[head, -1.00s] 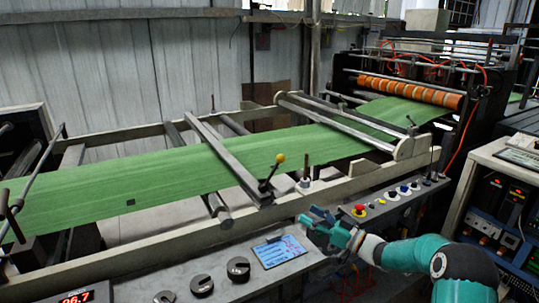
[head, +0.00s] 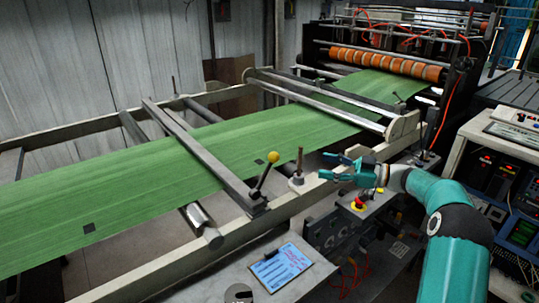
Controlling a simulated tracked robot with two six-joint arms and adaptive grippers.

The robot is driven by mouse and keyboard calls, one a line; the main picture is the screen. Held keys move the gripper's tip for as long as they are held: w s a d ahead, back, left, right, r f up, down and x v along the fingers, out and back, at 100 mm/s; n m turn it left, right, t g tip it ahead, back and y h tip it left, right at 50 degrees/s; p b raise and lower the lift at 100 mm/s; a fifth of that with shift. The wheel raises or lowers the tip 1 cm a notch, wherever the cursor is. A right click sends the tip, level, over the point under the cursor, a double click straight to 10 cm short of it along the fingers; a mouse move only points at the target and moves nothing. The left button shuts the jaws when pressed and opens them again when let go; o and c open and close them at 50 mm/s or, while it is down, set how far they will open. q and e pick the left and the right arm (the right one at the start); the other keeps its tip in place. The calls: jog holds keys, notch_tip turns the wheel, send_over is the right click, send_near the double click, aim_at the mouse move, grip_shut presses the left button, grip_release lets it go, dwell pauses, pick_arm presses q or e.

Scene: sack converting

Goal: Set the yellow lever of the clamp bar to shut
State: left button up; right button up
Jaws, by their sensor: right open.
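The clamp bar (head: 190,145) is a grey metal bar lying across the green web (head: 130,190). Its lever, a dark shaft with a yellow knob (head: 271,158), stands at the bar's near end and tilts up and to the right. My right gripper (head: 327,165) is open and empty, with its fingers spread and pointing left. In the picture it is right of the knob, with a clear gap and a short post between them. My left gripper is not in view.
The short post (head: 299,165) with a pale base stands on the near rail (head: 285,206). A yellow-and-red button (head: 359,203) lies below my right gripper. A blue-white card (head: 291,265) lies on the front counter. Orange rollers (head: 385,62) stand at the back right.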

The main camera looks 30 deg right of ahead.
aim_at(273, 157)
jog(key=p+x, duration=0.2)
jog(key=x, duration=1.4)
jog(key=shift+s+p, duration=0.1)
jog(key=shift+p, duration=0.2)
jog(key=shift+c, duration=0.3)
grip_shut()
jog(key=shift+a, duration=0.15)
